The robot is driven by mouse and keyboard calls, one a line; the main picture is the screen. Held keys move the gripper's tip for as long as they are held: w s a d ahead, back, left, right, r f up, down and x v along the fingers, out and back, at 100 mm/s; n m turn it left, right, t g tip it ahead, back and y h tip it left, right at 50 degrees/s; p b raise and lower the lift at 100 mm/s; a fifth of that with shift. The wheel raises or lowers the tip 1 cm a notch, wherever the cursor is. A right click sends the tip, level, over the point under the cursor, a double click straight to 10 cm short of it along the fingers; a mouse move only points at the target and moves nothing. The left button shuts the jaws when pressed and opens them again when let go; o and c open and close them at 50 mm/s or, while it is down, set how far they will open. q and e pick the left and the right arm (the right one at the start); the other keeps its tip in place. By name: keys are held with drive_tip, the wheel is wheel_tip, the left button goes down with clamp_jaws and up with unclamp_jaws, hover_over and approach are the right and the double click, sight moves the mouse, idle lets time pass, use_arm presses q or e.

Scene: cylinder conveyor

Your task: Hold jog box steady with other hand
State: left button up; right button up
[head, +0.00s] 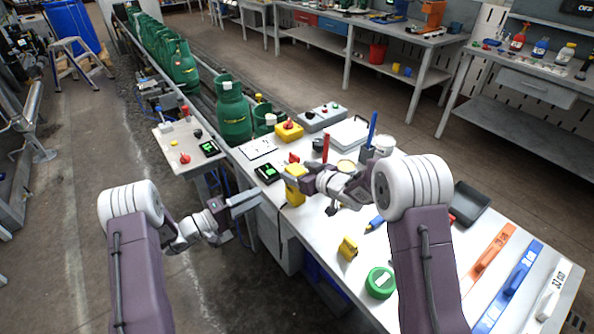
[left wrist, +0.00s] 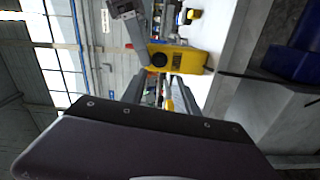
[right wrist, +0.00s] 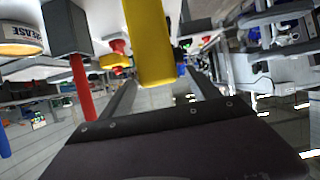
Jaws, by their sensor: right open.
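The yellow jog box (head: 295,190) is at the near edge of the bench, partly hidden by my right gripper (head: 306,181). In the left wrist view the yellow box (left wrist: 182,60) has a dark round spot and lies beyond the fingertips. My left gripper (head: 246,203) is open and empty, left of the box and off the bench's edge. My right gripper is open at the box. In the right wrist view the yellow box (right wrist: 150,40) shows just beyond and between its fingertips; contact cannot be told.
The bench (head: 315,225) holds a red upright cylinder (head: 326,148), a yellow block (head: 347,249) and a green tape roll (head: 380,283). A small black display box (head: 267,173) lies close behind the jog box. Green gas cylinders (head: 232,110) line the conveyor at the back left.

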drive_tip(key=shift+x, duration=0.9)
clamp_jaws()
use_arm(q)
clamp_jaws()
idle(1.1)
